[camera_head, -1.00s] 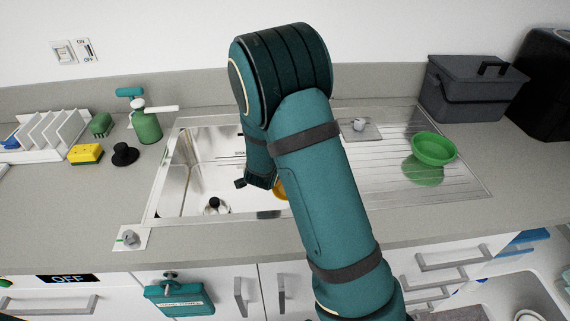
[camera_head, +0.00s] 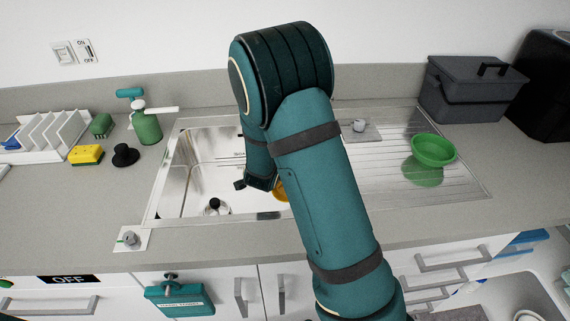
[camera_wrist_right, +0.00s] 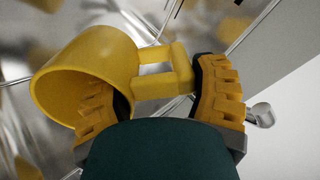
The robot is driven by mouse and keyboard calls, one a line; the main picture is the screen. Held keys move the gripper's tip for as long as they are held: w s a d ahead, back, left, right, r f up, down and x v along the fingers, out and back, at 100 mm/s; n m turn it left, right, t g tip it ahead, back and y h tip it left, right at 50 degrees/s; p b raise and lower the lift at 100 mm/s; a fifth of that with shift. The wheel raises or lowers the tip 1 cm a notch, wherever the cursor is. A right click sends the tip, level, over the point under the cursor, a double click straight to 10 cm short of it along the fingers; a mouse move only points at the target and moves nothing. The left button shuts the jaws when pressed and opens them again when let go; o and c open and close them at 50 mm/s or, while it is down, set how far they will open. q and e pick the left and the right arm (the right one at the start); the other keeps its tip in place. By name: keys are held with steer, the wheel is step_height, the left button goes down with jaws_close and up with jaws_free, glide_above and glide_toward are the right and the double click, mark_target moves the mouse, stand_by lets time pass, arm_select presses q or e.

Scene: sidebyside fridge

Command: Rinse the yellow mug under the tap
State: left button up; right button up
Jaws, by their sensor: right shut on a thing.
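The yellow mug (camera_head: 280,190) is mostly hidden behind my right arm in the head view, with a small part showing over the sink basin (camera_head: 185,175). In the right wrist view the mug (camera_wrist_right: 88,62) is large and tilted, its mouth facing lower left and its square handle pointing right. My right gripper (camera_wrist_right: 155,84) is shut on it. One ridged finger overlaps the mug's mouth, and the other is beside the handle. Whether the first finger is inside the mug is hard to tell. I cannot make out a tap spout. My left gripper is out of view.
A green bowl (camera_head: 433,149) sits on the drainboard, with a dark grey box (camera_head: 472,90) behind it. Left of the sink are a green bottle (camera_head: 146,126), a black stopper-like item (camera_head: 124,154), a yellow sponge (camera_head: 86,154) and a white rack (camera_head: 52,135). A knob (camera_head: 130,238) is at the front-left corner.

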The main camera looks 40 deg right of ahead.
steer(key=shift+p+v, duration=1.6)
steer(key=shift+v, duration=1.3)
